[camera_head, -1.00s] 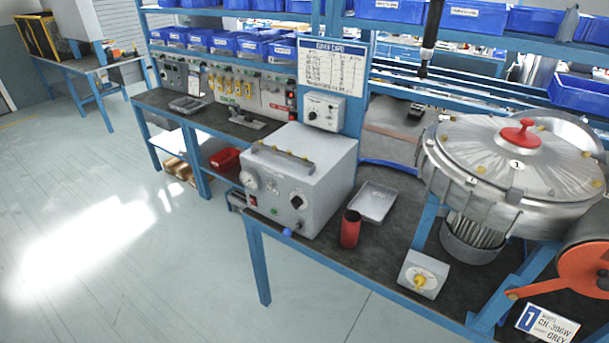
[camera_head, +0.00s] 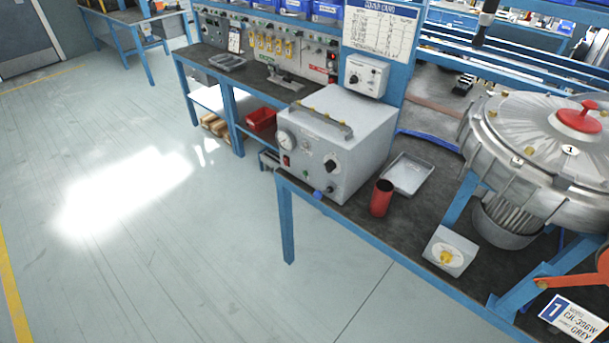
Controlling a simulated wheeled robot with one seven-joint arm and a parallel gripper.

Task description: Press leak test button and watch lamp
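A grey tester box (camera_head: 338,144) with a handle on top stands at the left end of the near bench. Its front carries a round gauge (camera_head: 286,140), a red switch (camera_head: 286,160), a black knob (camera_head: 331,164), a small green button or lamp (camera_head: 307,174) and a blue knob-like part (camera_head: 318,194) at the lower edge. I cannot read which of these is the leak test button or the lamp, and none is clearly lit. My gripper is not in view.
A red cylinder (camera_head: 381,198) and a metal tray (camera_head: 408,174) stand right of the box. The floor (camera_head: 150,260) at left is clear.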

